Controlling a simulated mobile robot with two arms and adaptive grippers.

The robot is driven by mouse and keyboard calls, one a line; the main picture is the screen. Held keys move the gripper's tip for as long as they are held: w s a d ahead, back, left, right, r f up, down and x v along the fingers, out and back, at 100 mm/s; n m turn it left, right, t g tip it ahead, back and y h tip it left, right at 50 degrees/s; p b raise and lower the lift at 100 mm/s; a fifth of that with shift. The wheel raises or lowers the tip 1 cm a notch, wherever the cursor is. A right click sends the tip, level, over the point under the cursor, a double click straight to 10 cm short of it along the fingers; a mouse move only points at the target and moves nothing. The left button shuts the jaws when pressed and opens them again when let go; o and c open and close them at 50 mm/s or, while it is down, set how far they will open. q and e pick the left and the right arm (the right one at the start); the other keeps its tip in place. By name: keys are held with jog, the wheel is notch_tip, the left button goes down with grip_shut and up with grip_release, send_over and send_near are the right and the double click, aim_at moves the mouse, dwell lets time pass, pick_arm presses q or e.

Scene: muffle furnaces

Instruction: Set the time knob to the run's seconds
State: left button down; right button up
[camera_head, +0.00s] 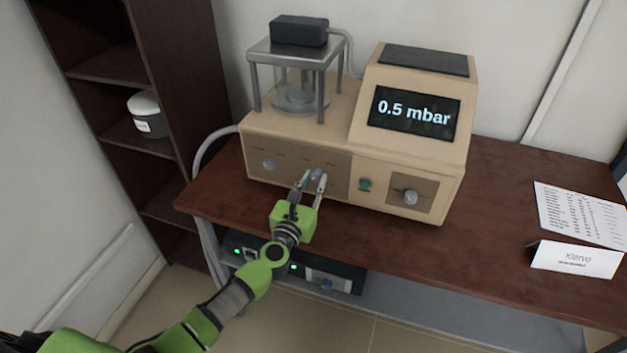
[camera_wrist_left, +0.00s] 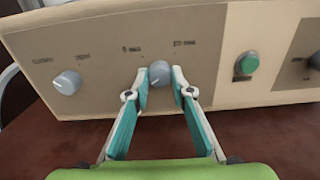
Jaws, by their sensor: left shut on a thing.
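A beige coating machine (camera_head: 300,135) stands on the table, its display (camera_head: 414,112) reading "0.5 mbar". Its front has a left grey knob (camera_head: 268,164), a middle grey knob (camera_wrist_left: 160,73), a green button (camera_head: 365,184) and a right knob (camera_head: 410,197). My left gripper (camera_head: 312,184) is at the middle knob. In the left wrist view its two teal-padded fingers (camera_wrist_left: 160,88) are shut on that knob, one on each side. My right gripper is not in view.
A printed sheet (camera_head: 582,213) and a "Kiervo" name card (camera_head: 576,259) lie at the right of the brown table (camera_head: 490,225). A dark unit with green lights (camera_head: 335,277) sits below the table. A dark shelf (camera_head: 105,68) with a white jar (camera_head: 147,114) stands left.

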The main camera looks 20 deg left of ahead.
pick_arm(q)
jog(key=m+p, duration=0.1)
jog(key=m, duration=0.2)
jog(key=shift+m, duration=0.4)
jog(key=m+p, duration=0.1)
jog(key=m, duration=0.3)
jog(key=shift+m, duration=0.3)
jog(key=m, duration=0.4)
jog(key=shift+a+p, duration=0.1)
jog(key=shift+p, duration=0.25)
jog(key=m, duration=0.5)
jog(key=shift+r+p, duration=0.1)
jog(key=shift+p, duration=0.3)
jog(key=m, duration=0.4)
jog(key=shift+m+p, duration=0.3)
jog(key=shift+p, duration=0.1)
jog(key=m, duration=0.3)
jog(key=shift+m, duration=0.3)
jog(key=m+p, duration=0.1)
jog(key=m, duration=0.3)
jog(key=shift+m, duration=1.8)
